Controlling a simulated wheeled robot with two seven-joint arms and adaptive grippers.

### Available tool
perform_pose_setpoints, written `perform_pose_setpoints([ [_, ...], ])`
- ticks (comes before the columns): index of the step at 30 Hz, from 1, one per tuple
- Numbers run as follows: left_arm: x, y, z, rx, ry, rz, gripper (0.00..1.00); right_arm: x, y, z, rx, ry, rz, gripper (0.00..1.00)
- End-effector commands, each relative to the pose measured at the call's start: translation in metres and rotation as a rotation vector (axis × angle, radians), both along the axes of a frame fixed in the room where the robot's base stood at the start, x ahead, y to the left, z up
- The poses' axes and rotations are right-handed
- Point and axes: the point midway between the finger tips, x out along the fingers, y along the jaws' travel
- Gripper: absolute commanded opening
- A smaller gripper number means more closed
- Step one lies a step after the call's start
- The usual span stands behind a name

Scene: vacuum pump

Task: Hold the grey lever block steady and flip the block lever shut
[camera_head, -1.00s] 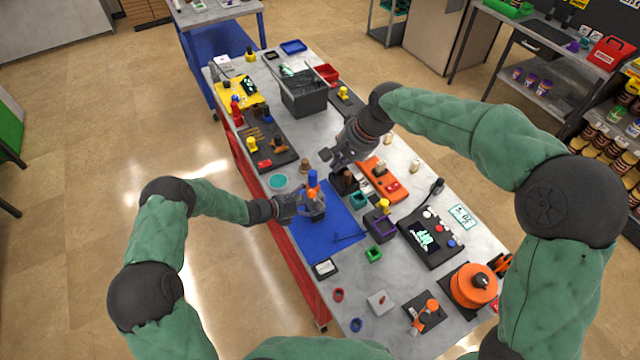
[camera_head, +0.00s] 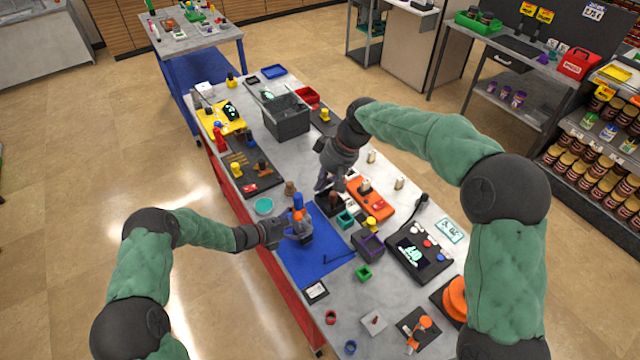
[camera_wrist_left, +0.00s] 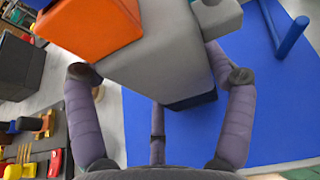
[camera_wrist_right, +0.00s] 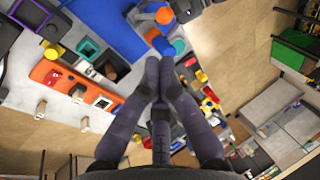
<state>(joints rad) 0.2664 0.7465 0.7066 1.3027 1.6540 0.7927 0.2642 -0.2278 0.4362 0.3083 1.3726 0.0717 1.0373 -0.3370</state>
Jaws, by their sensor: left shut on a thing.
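The grey lever block (camera_head: 303,238) stands on the blue mat (camera_head: 328,262), with an orange part (camera_head: 298,215) and an upright blue lever (camera_head: 297,201). My left gripper (camera_head: 285,232) is shut on the block. In the left wrist view the grey block (camera_wrist_left: 165,62) lies between the fingers, with the orange part (camera_wrist_left: 90,25) at upper left. My right gripper (camera_head: 323,184) is above and right of the lever, its fingers together and empty. In the right wrist view the blue lever tip (camera_wrist_right: 163,46) shows just past its fingertips (camera_wrist_right: 158,62); I cannot tell whether they touch.
A dark blue hook (camera_head: 340,258) lies on the mat. The mat's front is otherwise clear.

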Motion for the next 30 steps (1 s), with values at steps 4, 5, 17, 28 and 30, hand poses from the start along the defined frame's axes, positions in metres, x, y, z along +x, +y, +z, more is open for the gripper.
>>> perform_pose_setpoints([
  [4, -0.001, 0.0, -0.001, 0.001, 0.002, -0.001, 0.38, -0.001, 0.012, -0.027, -0.001, 0.003, 0.001, 0.0],
  [5, -0.001, 0.0, -0.001, 0.001, 0.002, -0.001, 0.38, -0.001, 0.014, -0.032, 0.0, 0.002, 0.001, 0.0],
  [17, -0.001, 0.0, -0.001, 0.001, 0.002, -0.001, 0.38, -0.003, 0.039, -0.091, -0.001, 0.001, -0.001, 0.0],
  [28, -0.001, 0.0, -0.001, 0.001, 0.002, -0.001, 0.38, -0.002, 0.045, -0.103, 0.0, -0.001, -0.001, 0.0],
  [30, -0.001, 0.0, -0.001, 0.001, 0.002, -0.001, 0.38, -0.002, 0.045, -0.103, 0.0, -0.001, -0.001, 0.0],
])
